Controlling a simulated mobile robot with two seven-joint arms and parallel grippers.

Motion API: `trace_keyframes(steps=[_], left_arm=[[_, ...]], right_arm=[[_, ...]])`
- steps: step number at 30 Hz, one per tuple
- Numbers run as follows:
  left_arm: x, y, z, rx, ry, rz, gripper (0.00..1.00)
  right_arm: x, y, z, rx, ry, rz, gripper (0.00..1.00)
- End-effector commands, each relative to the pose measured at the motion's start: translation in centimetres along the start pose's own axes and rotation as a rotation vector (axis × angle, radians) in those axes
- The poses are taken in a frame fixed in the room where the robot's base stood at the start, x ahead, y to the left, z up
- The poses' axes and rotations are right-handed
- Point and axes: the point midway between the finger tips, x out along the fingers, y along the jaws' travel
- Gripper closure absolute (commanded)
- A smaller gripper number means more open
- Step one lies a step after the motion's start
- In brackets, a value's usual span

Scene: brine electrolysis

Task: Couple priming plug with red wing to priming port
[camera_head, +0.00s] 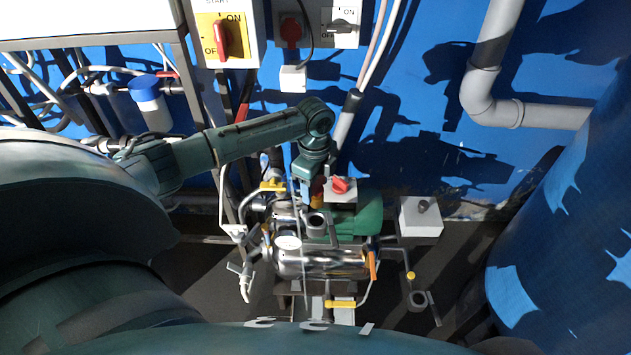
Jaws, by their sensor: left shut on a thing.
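My left gripper (309,190) comes down from the left arm's wrist above the pump assembly. It is shut on a small part with a red wing, the priming plug (318,188), which is partly hidden by the fingers. Just below it stands an upright, open-topped metal stub (317,221) on the pump, which looks like the priming port. The plug appears above the stub and apart from it; the exact gap cannot be told. My right gripper is not in view.
A white box with a red knob (341,186) sits close right of the gripper. The green motor (366,216), yellow-handled valve (272,186) and steel cylinder (322,263) crowd the area. A big blue tank (570,220) stands right. A grey pipe (482,85) runs down the blue wall.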

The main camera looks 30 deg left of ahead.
Motion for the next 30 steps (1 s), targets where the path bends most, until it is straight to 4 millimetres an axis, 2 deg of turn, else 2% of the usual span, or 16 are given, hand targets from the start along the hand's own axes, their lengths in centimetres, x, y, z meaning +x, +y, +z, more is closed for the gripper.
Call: trace_keyframes(steps=[3, 21, 30], left_arm=[[-0.2, 0.0, 0.1, 0.001, 0.000, 0.001, 0.74], [5.2, 0.0, 0.0, 0.000, 0.000, -0.001, 0.74], [5.6, 0.0, 0.0, 0.000, 0.000, 0.000, 0.74]], right_arm=[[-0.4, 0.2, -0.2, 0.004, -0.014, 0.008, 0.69], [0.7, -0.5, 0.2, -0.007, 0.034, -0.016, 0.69], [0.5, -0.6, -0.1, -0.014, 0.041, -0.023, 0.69]])
